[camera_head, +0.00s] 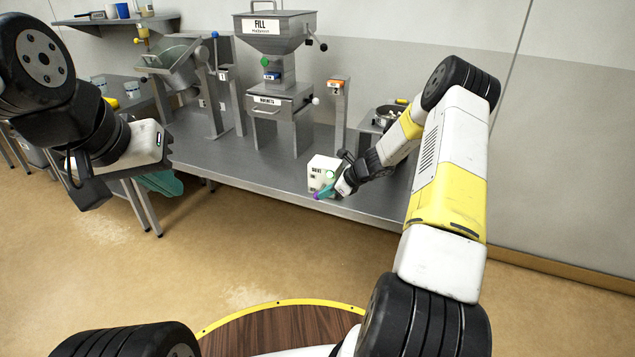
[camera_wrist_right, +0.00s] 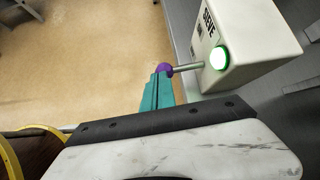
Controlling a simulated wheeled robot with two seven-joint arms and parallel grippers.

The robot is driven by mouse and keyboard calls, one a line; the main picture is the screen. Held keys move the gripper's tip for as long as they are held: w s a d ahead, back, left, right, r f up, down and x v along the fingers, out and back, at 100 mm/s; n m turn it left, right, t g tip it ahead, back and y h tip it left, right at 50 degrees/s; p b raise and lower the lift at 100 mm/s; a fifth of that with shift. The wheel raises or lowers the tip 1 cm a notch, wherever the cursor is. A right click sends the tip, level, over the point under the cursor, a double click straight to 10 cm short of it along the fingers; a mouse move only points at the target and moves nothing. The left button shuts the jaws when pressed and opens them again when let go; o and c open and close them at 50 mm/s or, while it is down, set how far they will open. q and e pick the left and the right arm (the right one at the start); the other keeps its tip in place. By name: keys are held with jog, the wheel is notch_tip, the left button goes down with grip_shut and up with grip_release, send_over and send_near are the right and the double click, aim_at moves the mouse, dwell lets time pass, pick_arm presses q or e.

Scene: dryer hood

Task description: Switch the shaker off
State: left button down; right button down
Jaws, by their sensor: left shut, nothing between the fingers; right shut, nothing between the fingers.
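A small white box labelled SIEVE (camera_head: 321,170) stands at the front edge of the metal bench. In the right wrist view its round green light (camera_wrist_right: 218,58) glows, and a metal lever (camera_wrist_right: 188,66) with a purple knob (camera_wrist_right: 165,69) sticks out from the same face. My right gripper (camera_head: 322,193) is shut and empty, its teal fingertips (camera_wrist_right: 159,80) right at the knob; I cannot tell whether they touch it. My left gripper (camera_head: 75,182) is shut and empty, held well left of the box, in front of the bench.
The metal bench (camera_head: 250,160) carries a FILL hopper (camera_head: 275,45) above a drawer unit, an orange-labelled post (camera_head: 339,100) and a round pan (camera_head: 388,115) beside my right arm. A tilted drum (camera_head: 175,65) stands left. The floor before the bench is open.

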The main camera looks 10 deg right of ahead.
jog(key=shift+s+a+f, duration=0.15)
jog(key=shift+f, duration=0.4)
jog(key=shift+r, duration=0.8)
